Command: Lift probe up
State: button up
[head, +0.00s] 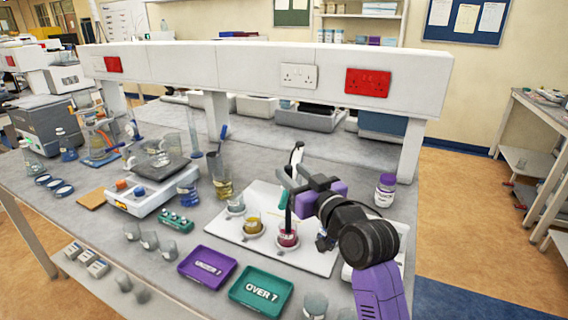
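A slim dark probe (288,222) stands nearly upright with its lower end in a small glass beaker of pink-red liquid (288,239). The beaker is on a white mat (319,262). My gripper (286,188), at the end of my black and purple arm, is at the upper part of the probe, with its fingers reaching left. A teal piece shows beside the probe just below the fingers. The fingers and the probe overlap in this view, so I cannot tell whether they are closed on it.
A beaker of yellow liquid (252,225) is left of the pink one. A purple tray (207,267) and a teal "OVER 7" tray (261,291) are in front. A purple-labelled bottle (385,190) stands right of my gripper. A white shelf (240,65) spans behind.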

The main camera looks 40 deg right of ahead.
jog(key=shift+p+x, duration=0.3)
jog(key=shift+x, duration=2.3)
grip_shut()
